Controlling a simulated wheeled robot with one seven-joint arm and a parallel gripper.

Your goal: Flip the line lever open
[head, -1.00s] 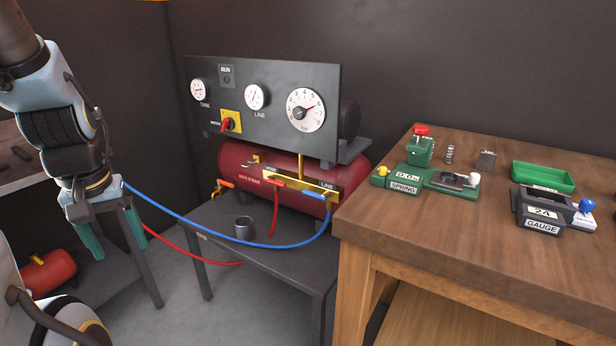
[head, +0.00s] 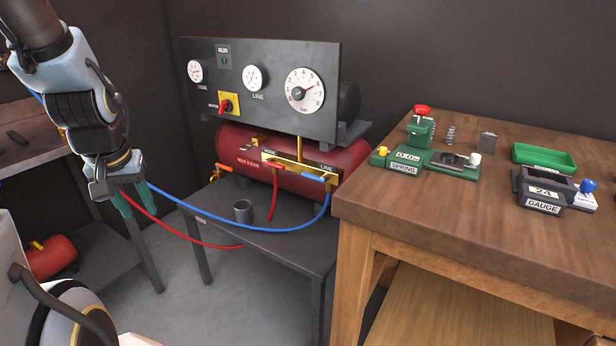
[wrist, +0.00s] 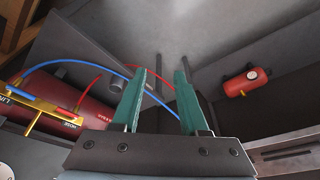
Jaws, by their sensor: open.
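The line lever (head: 314,177) is a small blue handle on the brass manifold (head: 290,170) in front of the red compressor tank, just below the LINE label in the head view. In the wrist view the blue lever (wrist: 20,101) shows at the left edge, with part of the label. A red lever (head: 271,165) sits further left on the same manifold. My gripper (head: 131,207) is well to the left of the lever, pointing down, with its green fingers apart. Nothing is between the fingers (wrist: 161,82) in the wrist view.
Blue (head: 235,230) and red hoses run left from the manifold, low past my gripper. A grey cup (head: 243,211) stands on the compressor's table. The gauge panel (head: 265,125) rises above the tank. A wooden bench (head: 450,215) stands close on the right.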

